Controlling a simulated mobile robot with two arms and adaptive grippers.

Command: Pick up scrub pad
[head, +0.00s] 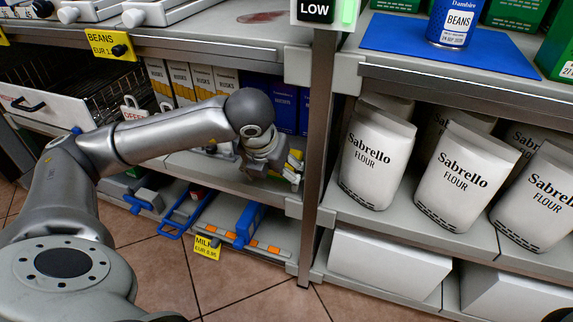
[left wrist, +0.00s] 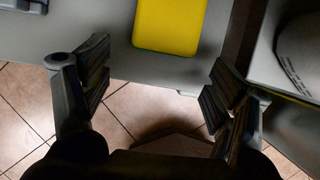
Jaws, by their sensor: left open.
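The scrub pad (left wrist: 168,25) is yellow with a thin green edge. In the left wrist view it lies on a grey shelf (left wrist: 115,60), near its front edge, and the top of the frame cuts it off. In the head view a small yellow part of it (head: 296,156) shows behind my left gripper (head: 285,172), which hides most of it. My left gripper also shows in the left wrist view (left wrist: 157,82). Its fingers are spread wide and empty, with the pad ahead of the gap between them, apart from both. My right gripper is not in view.
A shelf post (head: 318,150) stands just right of my left gripper. White flour bags (head: 375,160) fill the shelf beyond it. Boxes (head: 285,107) stand behind the gripper. A lower shelf holds blue-handled items (head: 248,224). Tiled floor (head: 160,280) is open in front.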

